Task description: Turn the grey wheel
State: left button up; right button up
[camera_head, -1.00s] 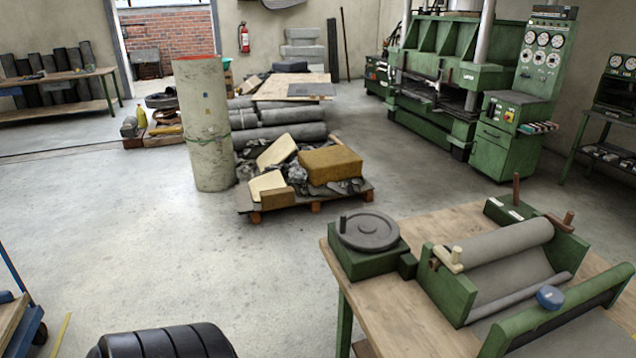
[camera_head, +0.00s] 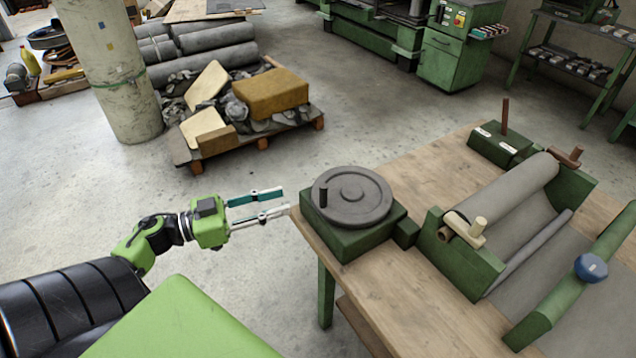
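The grey wheel (camera_head: 370,191) lies flat on top of a green box (camera_head: 354,238) at the near left corner of the wooden workbench. It has a raised hub and a short dark upright handle (camera_head: 323,195) near its left rim. My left gripper (camera_head: 285,201) is just left of the wheel, beside the bench corner, and points right. Its two fingers are apart with nothing between them. It does not appear to touch the wheel. My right gripper is not in view.
Right of the wheel, the workbench (camera_head: 400,290) carries a green roller frame (camera_head: 460,262) with a grey sheet roll (camera_head: 510,192), a cream crank handle (camera_head: 466,230) and a blue knob (camera_head: 591,267). A loaded pallet (camera_head: 300,127) and a concrete-like column (camera_head: 118,75) stand behind on the floor.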

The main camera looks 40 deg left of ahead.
aim_at(323, 189)
pick_arm(q)
jog(key=p+x, duration=0.2)
jog(key=x, duration=0.9)
jog(key=shift+w+d, duration=0.1)
jog(key=shift+w, duration=0.2)
jog(key=c, duration=0.7)
grip_shut()
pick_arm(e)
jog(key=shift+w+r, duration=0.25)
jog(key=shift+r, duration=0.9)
